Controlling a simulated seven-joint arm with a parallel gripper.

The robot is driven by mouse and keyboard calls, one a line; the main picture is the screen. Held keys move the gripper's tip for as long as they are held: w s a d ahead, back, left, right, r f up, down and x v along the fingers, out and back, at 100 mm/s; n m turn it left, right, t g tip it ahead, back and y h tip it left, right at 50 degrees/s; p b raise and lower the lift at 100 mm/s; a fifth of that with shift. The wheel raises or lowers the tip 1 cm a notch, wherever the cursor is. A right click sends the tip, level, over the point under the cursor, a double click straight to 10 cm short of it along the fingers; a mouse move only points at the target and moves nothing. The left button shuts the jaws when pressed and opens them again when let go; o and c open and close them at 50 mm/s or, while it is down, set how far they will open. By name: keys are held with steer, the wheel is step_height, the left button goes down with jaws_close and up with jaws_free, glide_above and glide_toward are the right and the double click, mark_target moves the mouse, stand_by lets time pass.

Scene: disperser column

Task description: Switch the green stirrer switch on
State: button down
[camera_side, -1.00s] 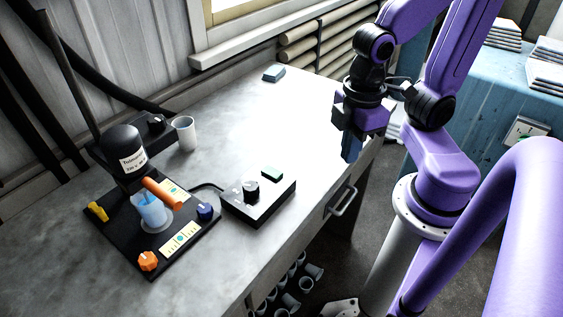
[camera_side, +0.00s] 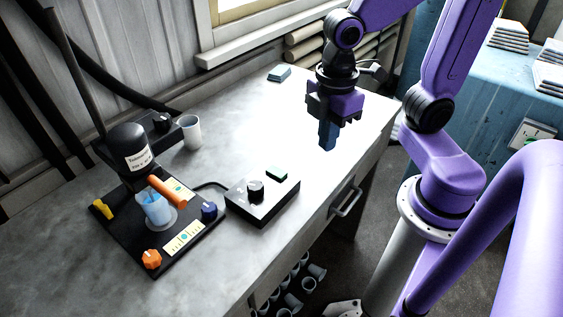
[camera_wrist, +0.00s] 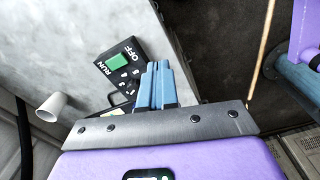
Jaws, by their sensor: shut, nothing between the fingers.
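The green switch (camera_side: 276,174) sits on top of the black control box (camera_side: 262,203), behind and right of a black knob (camera_side: 255,190). In the wrist view the green switch (camera_wrist: 117,61) lies between the words RUN and OFF on the box. Which way it is tipped is too small to tell. My gripper (camera_side: 327,148) is shut and empty, with blue fingers pointing down. It hangs above the table, apart from the box, to its right and farther back.
The stirrer stand with its black motor (camera_side: 131,150), beaker (camera_side: 154,208) and coloured knobs stands left of the box. A white cup (camera_side: 189,132) stands behind it. A small teal block (camera_side: 279,74) lies far back. The table between gripper and box is clear.

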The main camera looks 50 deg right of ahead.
mark_target(281, 173)
steer(key=w+r+n, duration=0.1)
steer(key=w+n, duration=0.2)
steer(key=w, duration=0.7)
steer(key=shift+w+a+r, duration=0.25)
steer(key=shift+a+r, duration=0.1)
steer(key=shift+a, duration=0.1)
step_height(281, 173, down, 14)
steer(key=shift+f, duration=0.1)
stand_by(0.5)
steer(key=shift+s+f, duration=0.1)
steer(key=shift+s, duration=0.05)
stand_by(0.4)
